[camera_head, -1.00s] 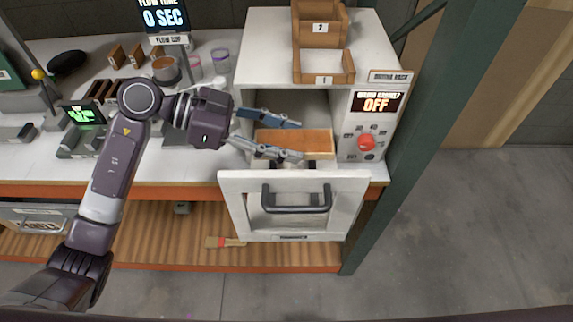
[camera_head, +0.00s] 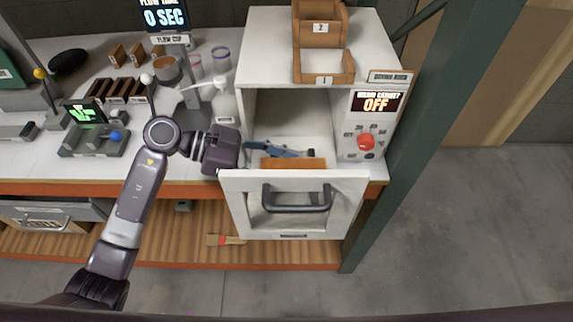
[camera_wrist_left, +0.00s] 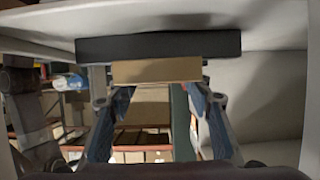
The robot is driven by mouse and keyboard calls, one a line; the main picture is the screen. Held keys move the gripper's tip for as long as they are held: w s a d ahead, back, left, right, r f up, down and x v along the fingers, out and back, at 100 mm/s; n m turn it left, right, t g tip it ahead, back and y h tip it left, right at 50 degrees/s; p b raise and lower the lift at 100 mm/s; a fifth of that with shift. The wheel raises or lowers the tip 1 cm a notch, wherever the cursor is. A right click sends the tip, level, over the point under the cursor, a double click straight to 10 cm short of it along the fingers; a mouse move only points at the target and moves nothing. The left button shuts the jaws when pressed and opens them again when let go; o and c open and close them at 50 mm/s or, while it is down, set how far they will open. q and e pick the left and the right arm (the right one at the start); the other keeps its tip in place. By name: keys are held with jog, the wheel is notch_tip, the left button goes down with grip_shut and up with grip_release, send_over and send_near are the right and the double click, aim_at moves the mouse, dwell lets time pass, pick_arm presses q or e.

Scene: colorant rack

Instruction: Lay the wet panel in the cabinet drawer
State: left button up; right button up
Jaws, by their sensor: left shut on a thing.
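The wet panel (camera_head: 293,163) is a flat orange-brown board, seen in the head view as a strip just behind the front of the open cabinet drawer (camera_head: 235,205). Its lower part is hidden by the drawer front. My left gripper (camera_head: 285,151) reaches into the cabinet opening from the left, low behind the drawer front, and is shut on the panel. In the left wrist view the panel (camera_wrist_left: 157,70) shows as a tan edge near the fingertips (camera_wrist_left: 160,95). I cannot tell whether the panel touches the drawer floor. My right gripper is out of view.
The white cabinet (camera_head: 262,65) carries brown trays (camera_head: 325,66) on top and a control face with a red knob (camera_head: 366,142) and an "OFF" display (camera_head: 376,103). A white bottle (camera_head: 224,103) stands close to its left side. A green post (camera_head: 425,120) rises at the right.

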pick_arm(q)
jog(key=o, duration=1.2)
jog(key=shift+r, duration=0.1)
jog(key=shift+a, duration=0.35)
jog(key=b+v, duration=0.3)
jog(key=v, duration=0.8)
jog(key=shift+r, duration=0.15)
jog(key=shift+a, duration=0.2)
